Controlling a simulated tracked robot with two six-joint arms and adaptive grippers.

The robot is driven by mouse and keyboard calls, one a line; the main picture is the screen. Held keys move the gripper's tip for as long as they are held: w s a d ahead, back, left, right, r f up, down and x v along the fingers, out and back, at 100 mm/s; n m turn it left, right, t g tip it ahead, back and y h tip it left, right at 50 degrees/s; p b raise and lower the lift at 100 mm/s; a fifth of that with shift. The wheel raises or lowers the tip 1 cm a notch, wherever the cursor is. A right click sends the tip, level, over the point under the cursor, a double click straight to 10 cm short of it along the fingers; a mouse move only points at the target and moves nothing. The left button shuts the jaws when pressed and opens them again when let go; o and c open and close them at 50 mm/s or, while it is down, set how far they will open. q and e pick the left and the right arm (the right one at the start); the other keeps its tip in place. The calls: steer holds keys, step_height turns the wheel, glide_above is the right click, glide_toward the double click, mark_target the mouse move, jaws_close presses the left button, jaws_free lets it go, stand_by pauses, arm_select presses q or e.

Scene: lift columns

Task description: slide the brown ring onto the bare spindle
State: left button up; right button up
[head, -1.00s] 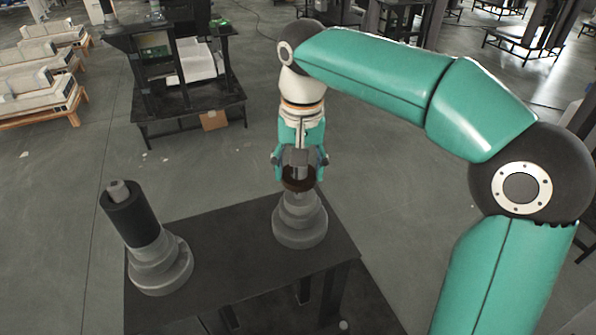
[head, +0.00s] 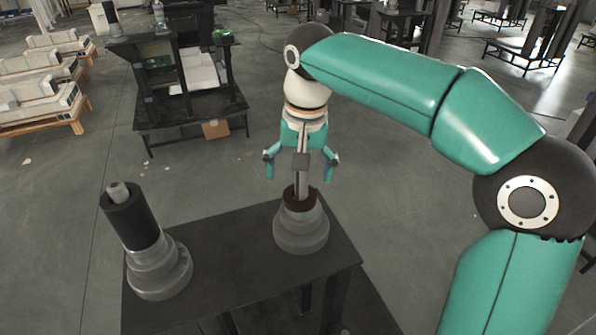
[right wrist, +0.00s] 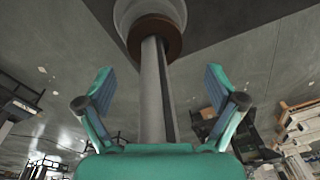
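The brown ring (head: 300,199) sits around the right-hand spindle (head: 302,178), low down against the grey stepped base (head: 301,232). In the right wrist view the ring (right wrist: 155,32) circles the grey spindle (right wrist: 152,95) at its base end. My right gripper (head: 302,174) is open above the ring, with its fingers spread on both sides of the spindle and touching nothing that I can see. In the right wrist view the fingers (right wrist: 160,90) stand wide apart. My left gripper is not in view.
A second spindle (head: 118,190) with a thick black sleeve (head: 131,217) stands on a grey base (head: 160,271) at the left. Both stand on a dark table (head: 228,245). A cluttered dark workbench (head: 190,105) stands farther back. The table between the two bases is clear.

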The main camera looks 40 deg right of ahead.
mark_target(301, 189)
steer(key=shift+g, duration=0.7)
steer(key=f, duration=0.1)
steer(key=s+f, duration=0.1)
steer(key=f, duration=0.2)
steer(key=shift+s+a+f, duration=0.1)
steer(key=shift+s+a, duration=0.15)
steer(key=shift+s, duration=0.05)
steer(key=shift+w+r, duration=0.15)
steer(key=shift+r, duration=0.3)
steer(key=shift+t, duration=0.7)
steer(key=r, duration=1.5)
steer(key=shift+d+p, duration=0.3)
